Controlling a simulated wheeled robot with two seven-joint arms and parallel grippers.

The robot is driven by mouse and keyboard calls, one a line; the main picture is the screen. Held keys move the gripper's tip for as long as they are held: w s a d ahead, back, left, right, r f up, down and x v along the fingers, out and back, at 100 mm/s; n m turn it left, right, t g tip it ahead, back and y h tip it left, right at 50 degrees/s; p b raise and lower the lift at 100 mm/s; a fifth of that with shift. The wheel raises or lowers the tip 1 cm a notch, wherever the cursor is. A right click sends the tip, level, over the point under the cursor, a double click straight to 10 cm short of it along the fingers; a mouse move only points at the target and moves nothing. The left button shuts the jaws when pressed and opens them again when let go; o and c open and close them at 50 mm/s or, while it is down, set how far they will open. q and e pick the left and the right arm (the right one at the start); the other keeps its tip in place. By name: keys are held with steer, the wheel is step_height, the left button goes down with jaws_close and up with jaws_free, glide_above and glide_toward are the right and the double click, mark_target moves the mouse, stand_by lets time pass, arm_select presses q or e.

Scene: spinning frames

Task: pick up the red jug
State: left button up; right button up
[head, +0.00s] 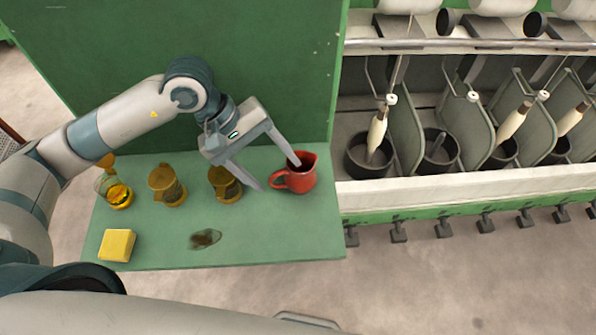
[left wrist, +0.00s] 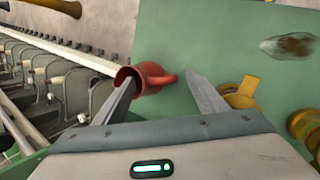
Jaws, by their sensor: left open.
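The red jug (head: 299,176) stands upright near the right edge of the green table (head: 270,240), with its handle toward the left. It also shows in the left wrist view (left wrist: 150,77), just beyond the fingers. My left gripper (head: 279,175) is open above and around the jug's handle side. One finger reaches to the jug's mouth and the other is left of the handle. In the left wrist view the open fingers (left wrist: 160,83) lie either side of the handle. I cannot tell whether a finger touches the jug. My right gripper is not in view.
Several amber vessels stand left of the jug, the nearest being a brown-yellow one (head: 225,183). A yellow block (head: 117,245) and a dark stain (head: 205,239) are at the table's front. A green panel (head: 270,60) rises behind. The spinning frame (head: 460,178) adjoins on the right.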

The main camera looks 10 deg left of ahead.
mark_target(279, 175)
arm_select(q)
steer(key=shift+d+f+p, duration=0.25)
steer(key=shift+f+p, duration=0.35)
steer(key=shift+p, duration=0.15)
steer(key=shift+p+x, duration=0.45)
steer(key=shift+x, duration=0.45)
steer(key=shift+w+d+f, duration=0.1)
steer(key=shift+f, duration=0.25)
steer(key=c, duration=1.4)
